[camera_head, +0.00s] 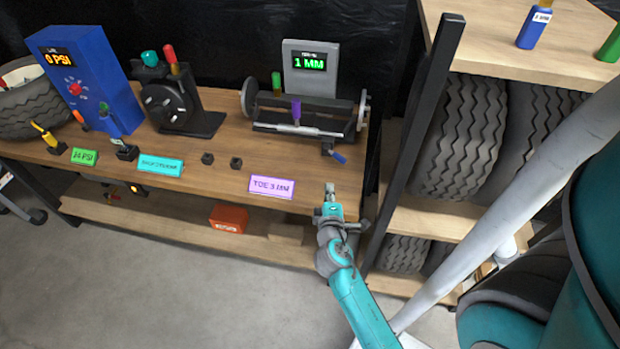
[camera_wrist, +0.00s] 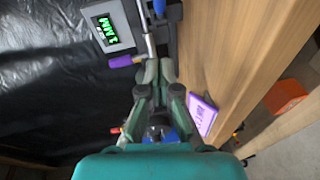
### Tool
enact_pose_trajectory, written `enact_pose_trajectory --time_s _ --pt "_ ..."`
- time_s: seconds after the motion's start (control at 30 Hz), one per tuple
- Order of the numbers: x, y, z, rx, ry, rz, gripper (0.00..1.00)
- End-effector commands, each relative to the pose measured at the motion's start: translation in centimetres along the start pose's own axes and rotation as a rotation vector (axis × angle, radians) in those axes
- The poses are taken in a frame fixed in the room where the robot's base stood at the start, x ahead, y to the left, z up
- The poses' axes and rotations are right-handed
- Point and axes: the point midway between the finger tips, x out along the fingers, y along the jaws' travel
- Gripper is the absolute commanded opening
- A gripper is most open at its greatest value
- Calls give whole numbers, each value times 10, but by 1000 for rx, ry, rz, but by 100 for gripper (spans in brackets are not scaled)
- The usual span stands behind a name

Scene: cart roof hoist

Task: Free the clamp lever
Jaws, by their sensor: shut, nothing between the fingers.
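The likely clamp lever is a small blue-handled lever (camera_head: 338,157) on a dark mount at the front right of the toe gauge rig (camera_head: 305,118). A blue handle also shows at the top of the wrist view (camera_wrist: 159,8). A purple handle (camera_head: 296,108) stands upright on the rig's silver rod; in the wrist view the purple handle (camera_wrist: 122,61) lies left of my fingers. My gripper (camera_head: 330,187) is shut and empty, in front of the blue lever and apart from it, near the bench's front right corner. Its closed fingers (camera_wrist: 158,68) point toward the rig.
The wooden bench (camera_head: 215,180) carries a purple "TOE 3 MM" plate (camera_head: 271,187), a screen reading 1 MM (camera_head: 310,63), two small dark blocks, a hub stand (camera_head: 168,98) and a blue 0 PSI box (camera_head: 82,80). A tyre shelf post (camera_head: 420,130) stands close at right.

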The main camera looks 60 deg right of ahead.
Motion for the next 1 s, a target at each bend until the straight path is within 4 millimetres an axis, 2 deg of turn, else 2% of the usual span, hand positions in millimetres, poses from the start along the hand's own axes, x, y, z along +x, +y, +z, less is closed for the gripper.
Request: enact_pose_trajectory --time_s 0.17,0.67,0.8,1.0 --pt "15 0 2 -1 -5 2 0" --pt "104 1 2 1 -4 2 0" --pt "116 1 18 1 -5 2 0" --pt "126 0 28 -1 -3 1 0"
